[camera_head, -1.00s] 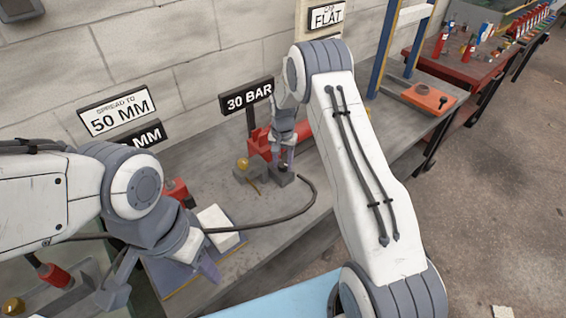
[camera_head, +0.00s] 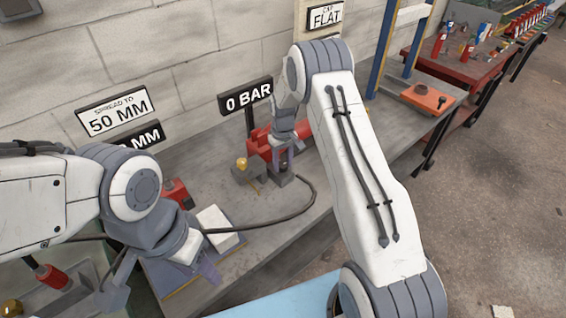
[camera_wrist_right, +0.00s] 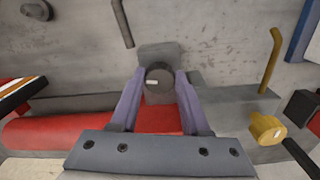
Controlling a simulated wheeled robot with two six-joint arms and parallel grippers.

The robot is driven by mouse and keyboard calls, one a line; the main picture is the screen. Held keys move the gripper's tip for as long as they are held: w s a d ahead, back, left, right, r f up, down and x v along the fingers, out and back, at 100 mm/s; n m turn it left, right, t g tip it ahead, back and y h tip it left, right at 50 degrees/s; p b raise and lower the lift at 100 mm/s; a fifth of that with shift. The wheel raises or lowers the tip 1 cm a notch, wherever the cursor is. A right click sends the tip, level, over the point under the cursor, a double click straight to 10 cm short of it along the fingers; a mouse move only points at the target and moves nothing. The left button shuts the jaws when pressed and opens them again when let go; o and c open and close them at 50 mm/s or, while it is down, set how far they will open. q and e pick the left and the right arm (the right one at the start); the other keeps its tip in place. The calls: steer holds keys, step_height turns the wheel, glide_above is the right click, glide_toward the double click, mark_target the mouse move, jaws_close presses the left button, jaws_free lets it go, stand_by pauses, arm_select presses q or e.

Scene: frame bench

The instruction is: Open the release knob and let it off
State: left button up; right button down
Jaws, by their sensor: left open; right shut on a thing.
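The release knob (camera_wrist_right: 159,77) is a dark round knob with a small pale mark, on a grey block of the red pump (camera_wrist_right: 40,132). My right gripper (camera_wrist_right: 160,82) is shut on the knob, one finger on each side. In the head view my right gripper (camera_head: 287,168) comes down onto the pump's (camera_head: 258,145) near end, and the knob is mostly hidden by the fingers. The gauge sign (camera_head: 246,98) behind reads 0 BAR. My left gripper (camera_head: 165,279) is open and empty over the bench's front left.
A brass fitting (camera_head: 242,164) sits left of the knob, and a black hose (camera_head: 270,219) curves across the bench. A white block (camera_head: 217,222) stands near my left gripper. Signs (camera_head: 115,113) stand along the wall. An orange block (camera_head: 427,97) lies on the bench at right.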

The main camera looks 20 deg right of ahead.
mark_target(283, 165)
steer(key=shift+w+r+n, duration=0.15)
steer(key=shift+n, duration=0.35)
steer(key=shift+c, duration=1.9)
jaws_free()
step_height(283, 165, up, 10)
steer(key=b, duration=0.1)
steer(key=shift+r, duration=0.15)
